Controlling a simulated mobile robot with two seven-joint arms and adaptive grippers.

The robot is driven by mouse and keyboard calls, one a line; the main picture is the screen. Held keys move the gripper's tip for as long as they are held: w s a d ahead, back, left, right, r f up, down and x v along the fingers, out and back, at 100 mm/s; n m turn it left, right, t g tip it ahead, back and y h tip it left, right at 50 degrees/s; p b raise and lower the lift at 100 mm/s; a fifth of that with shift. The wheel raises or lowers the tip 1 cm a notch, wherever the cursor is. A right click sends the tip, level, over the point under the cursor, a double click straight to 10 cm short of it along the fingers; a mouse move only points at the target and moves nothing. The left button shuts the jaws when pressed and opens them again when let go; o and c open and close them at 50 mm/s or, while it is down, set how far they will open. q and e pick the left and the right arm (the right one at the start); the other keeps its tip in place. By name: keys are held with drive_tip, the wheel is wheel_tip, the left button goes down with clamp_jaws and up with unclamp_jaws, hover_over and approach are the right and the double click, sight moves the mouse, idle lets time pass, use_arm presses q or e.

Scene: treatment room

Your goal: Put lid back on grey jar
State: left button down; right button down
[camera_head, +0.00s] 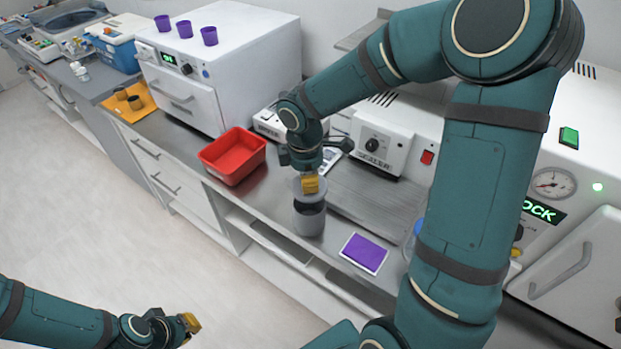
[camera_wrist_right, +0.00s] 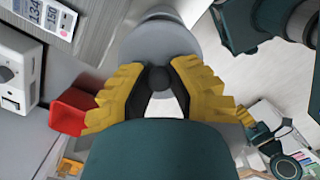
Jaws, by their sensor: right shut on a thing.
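The grey jar (camera_head: 309,222) stands upright on the metal counter, with its dark opening partly visible. My right gripper (camera_head: 311,184) is above the jar, with its yellow fingers pointing down. It is shut on the lid (camera_head: 297,188), a pale grey disc that looks level and a little above the jar's rim. In the right wrist view the yellow fingers (camera_wrist_right: 158,85) close around the lid's black knob (camera_wrist_right: 158,77), and the grey lid (camera_wrist_right: 155,42) spreads below. My left gripper (camera_head: 190,322) is low at the left, away from the counter; its opening is unclear.
A red bin (camera_head: 232,155) sits left of the jar and a purple pad (camera_head: 364,253) lies to its right, near the counter edge. A sealer (camera_head: 383,143) stands behind. A white oven (camera_head: 215,65) carries purple cups (camera_head: 184,29). An orange mat (camera_head: 135,102) lies further left.

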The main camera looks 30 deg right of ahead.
drive_tip(key=shift+f+b, duration=2.2)
drive_tip(key=shift+f, duration=0.7)
drive_tip(key=shift+f, duration=0.15)
idle(0.4)
drive_tip(key=shift+c, duration=1.7)
unclamp_jaws()
